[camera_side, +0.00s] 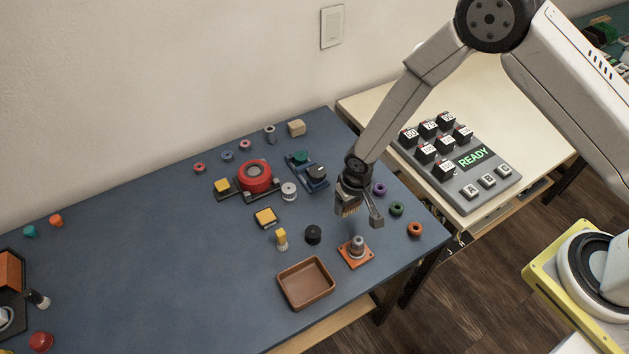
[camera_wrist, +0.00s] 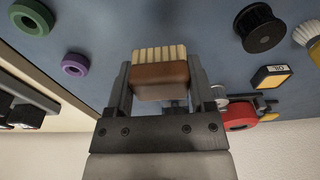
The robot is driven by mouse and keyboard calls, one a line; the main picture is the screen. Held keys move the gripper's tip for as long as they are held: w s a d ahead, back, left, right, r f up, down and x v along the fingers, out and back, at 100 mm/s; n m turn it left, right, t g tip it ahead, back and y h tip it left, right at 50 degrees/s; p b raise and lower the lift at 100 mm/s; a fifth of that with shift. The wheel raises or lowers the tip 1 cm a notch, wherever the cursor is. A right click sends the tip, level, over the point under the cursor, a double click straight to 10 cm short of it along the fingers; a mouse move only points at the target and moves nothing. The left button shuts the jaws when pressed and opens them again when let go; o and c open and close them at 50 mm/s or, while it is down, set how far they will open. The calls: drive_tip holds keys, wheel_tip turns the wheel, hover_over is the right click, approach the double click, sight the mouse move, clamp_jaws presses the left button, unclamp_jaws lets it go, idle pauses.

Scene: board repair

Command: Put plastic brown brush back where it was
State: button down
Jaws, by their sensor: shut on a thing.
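The brown brush (camera_wrist: 160,80) is a brown block with a row of pale bristles. In the wrist view it sits between the two fingers of my gripper (camera_wrist: 160,92), which is shut on it. In the side view my gripper (camera_side: 360,207) is above the right part of the blue table, and the brush (camera_side: 346,210) hangs there with its bristles pointing down. It appears held clear of the table. Part of its body is hidden by the gripper in the side view.
An orange plate with a metal post (camera_side: 356,249) is below my gripper. A brown tray (camera_side: 306,303), black spool (camera_side: 313,235) and yellow-topped piece (camera_side: 281,240) are nearby. Purple (camera_side: 379,189), green (camera_side: 397,209) and orange (camera_side: 415,229) rings lie right. The table's left-middle is clear.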

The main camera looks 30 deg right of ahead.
sight(346, 210)
drive_tip(key=shift+w+f, duration=0.3)
drive_tip(key=shift+f, duration=1.55)
drive_tip(key=shift+f, duration=0.1)
unclamp_jaws()
drive_tip(key=r, duration=0.4)
drive_tip(key=s+r, duration=0.1)
drive_tip(key=r, duration=0.6)
drive_tip(key=shift+s+r, duration=0.15)
drive_tip(key=shift+r, duration=0.45)
